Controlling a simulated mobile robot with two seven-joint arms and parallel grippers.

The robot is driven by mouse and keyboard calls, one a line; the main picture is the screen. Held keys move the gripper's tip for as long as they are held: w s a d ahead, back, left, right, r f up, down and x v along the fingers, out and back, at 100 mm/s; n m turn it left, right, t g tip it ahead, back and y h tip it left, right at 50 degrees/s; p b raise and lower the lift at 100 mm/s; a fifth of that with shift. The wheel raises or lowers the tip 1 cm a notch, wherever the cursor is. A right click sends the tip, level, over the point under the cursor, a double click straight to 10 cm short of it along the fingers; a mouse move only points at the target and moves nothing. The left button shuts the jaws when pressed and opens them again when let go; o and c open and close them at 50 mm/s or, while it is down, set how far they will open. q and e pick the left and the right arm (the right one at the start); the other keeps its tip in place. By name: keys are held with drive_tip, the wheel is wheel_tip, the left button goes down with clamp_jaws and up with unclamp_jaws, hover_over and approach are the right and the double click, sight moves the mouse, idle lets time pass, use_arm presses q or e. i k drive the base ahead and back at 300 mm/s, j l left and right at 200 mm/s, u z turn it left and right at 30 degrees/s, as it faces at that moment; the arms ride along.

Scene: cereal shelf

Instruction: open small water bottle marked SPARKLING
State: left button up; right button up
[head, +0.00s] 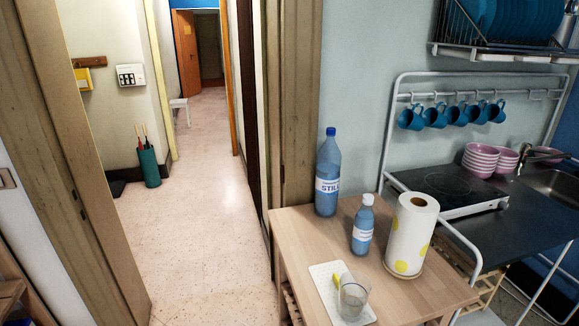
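A small blue water bottle (362,228) with a white cap stands upright on the light wooden table (295,232). Its cap (368,199) is on; the print on its pale label is too small to read. A larger blue bottle (328,175) with a blue cap and a label reading STILL stands behind it to the left. Neither of my grippers shows in the head view.
A paper towel roll (411,232) stands just right of the small bottle. A white tray (326,290) with a clear glass (352,299) and a yellow item lies in front. A counter with a cooktop (446,186) is at right. An open doorway and hallway floor (210,190) are at left.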

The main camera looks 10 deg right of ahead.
sight(363, 227)
drive_tip(key=i+j+z, duration=0.15)
drive_tip(key=z, duration=0.3)
drive_tip(key=i+j+z, duration=0.1)
drive_tip(key=j+z, duration=0.35)
drive_tip(key=i+j+z, duration=0.1)
drive_tip(key=j+z, duration=0.2)
drive_tip(key=z, duration=0.15)
